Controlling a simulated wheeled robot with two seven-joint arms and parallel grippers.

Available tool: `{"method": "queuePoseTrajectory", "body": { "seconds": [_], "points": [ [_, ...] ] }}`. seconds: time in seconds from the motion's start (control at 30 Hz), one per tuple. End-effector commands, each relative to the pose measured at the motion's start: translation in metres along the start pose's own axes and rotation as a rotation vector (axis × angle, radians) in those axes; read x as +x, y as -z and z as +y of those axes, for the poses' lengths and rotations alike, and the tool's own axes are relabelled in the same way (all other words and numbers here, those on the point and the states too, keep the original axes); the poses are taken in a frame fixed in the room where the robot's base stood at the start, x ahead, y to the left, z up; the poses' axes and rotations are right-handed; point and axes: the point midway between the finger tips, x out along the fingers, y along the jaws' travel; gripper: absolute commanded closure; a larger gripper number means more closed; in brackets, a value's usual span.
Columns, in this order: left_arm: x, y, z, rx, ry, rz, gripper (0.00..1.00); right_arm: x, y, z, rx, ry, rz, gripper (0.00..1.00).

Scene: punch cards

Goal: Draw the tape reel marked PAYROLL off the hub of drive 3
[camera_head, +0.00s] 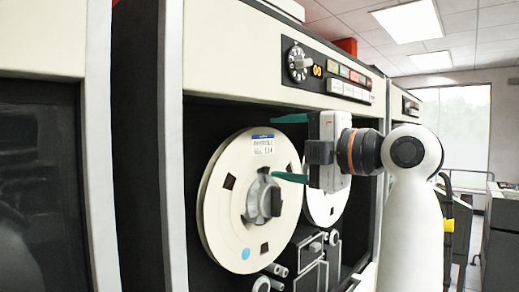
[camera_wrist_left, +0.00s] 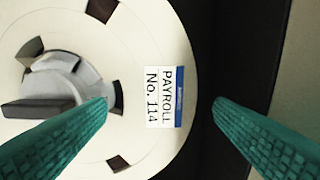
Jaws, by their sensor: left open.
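The cream tape reel (camera_head: 228,222) sits upright on the hub (camera_head: 263,200) of the drive in the head view. Its label (camera_head: 263,145) has a blue stripe; in the left wrist view the label (camera_wrist_left: 164,97) reads PAYROLL No. 114, turned sideways. My left gripper (camera_head: 273,148) is open in front of the reel's upper right part. Its two teal fingers are apart, with nothing held. In the left wrist view, the left gripper's fingers (camera_wrist_left: 161,102) lie either side of the label and the reel's rim, and the hub (camera_wrist_left: 55,85) is at left. My right gripper is not in view.
A second reel (camera_head: 325,207) is partly hidden behind my left gripper. Tape guides (camera_head: 310,250) sit low right of the reel. A control panel (camera_head: 325,73) with a knob and buttons is above. A neighbouring cabinet (camera_head: 40,180) stands at left. Carts and a window are far right.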

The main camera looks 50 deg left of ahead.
Motion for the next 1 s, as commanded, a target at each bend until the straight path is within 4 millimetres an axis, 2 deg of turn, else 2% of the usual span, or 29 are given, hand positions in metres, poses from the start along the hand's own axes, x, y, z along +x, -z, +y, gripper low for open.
{"method": "queuePoseTrajectory", "body": {
  "seconds": [0.2,0.4,0.6,0.9,1.0],
  "points": [
    [0.026,-0.001,0.0,-0.001,-0.001,-0.001,0.24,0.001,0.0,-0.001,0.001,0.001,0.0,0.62],
    [0.044,-0.001,-0.001,0.0,0.001,-0.002,0.24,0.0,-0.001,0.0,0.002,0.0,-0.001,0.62],
    [0.052,0.0,-0.001,0.0,0.001,0.0,0.24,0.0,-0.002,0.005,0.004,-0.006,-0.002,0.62],
    [0.053,0.0,-0.001,0.0,0.002,-0.001,0.24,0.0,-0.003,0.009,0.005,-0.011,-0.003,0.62],
    [0.053,0.0,-0.001,0.0,0.002,-0.001,0.4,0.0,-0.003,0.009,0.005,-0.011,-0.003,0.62]
  ]
}}
